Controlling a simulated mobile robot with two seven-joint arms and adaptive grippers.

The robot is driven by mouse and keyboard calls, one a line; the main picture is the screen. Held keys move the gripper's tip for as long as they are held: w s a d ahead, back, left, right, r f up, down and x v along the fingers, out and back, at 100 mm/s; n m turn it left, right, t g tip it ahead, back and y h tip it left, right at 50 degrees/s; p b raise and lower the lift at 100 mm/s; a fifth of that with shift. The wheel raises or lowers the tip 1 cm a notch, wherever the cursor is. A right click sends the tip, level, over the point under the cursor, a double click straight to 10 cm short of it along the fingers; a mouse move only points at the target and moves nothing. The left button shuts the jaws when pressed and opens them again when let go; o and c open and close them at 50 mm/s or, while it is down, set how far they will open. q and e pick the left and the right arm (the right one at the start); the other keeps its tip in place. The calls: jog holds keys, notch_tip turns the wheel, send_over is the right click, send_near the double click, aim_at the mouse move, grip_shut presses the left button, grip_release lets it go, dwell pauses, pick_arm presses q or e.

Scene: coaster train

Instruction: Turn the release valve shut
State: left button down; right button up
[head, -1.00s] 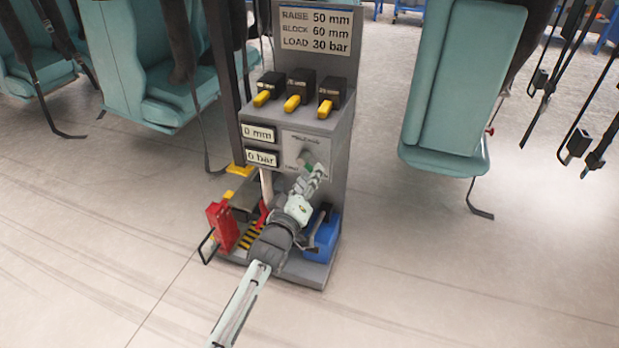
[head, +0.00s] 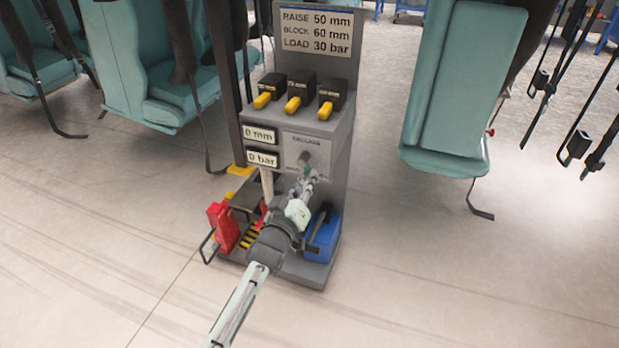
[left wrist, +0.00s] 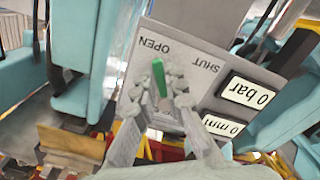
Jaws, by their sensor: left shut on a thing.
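The release valve has a green handle (left wrist: 158,78) in front of a grey plate (left wrist: 185,58) marked OPEN and SHUT. In the left wrist view the handle's visible tip lies nearer the word OPEN. My left gripper (left wrist: 157,88) is shut on the handle, with one finger on each side of it. In the head view a bit of the green handle (head: 308,171) shows at the tips of my left gripper (head: 306,181), low on the grey stand's front. The fingers hide part of the handle there. My right gripper is in neither view.
The stand (head: 335,150) carries yellow-tipped levers (head: 297,103) and displays reading 0 mm (head: 260,135) and 0 bar (head: 262,159). A red block (head: 222,225) and a blue box (head: 322,235) flank my wrist below. Teal seats stand around; the floor at right is clear.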

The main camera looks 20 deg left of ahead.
pick_arm(q)
jog(key=shift+w+a+r+m+p, duration=0.1)
jog(key=shift+a+m+p, duration=0.55)
jog(key=shift+m, duration=1.9)
jog(key=shift+s+a+r+m+p, duration=0.1)
jog(key=shift+a+m, duration=0.95)
jog(key=shift+m, duration=1.55)
jog(key=shift+w+a+r+m+p, duration=0.1)
jog(key=shift+a+m+p, duration=0.55)
jog(key=shift+m, duration=1.9)
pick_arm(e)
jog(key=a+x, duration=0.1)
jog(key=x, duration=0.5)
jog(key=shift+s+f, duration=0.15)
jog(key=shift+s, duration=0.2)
pick_arm(q)
jog(key=shift+a, duration=0.25)
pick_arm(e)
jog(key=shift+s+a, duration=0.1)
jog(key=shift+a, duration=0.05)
pick_arm(q)
jog(key=c, duration=1.6)
grip_release()
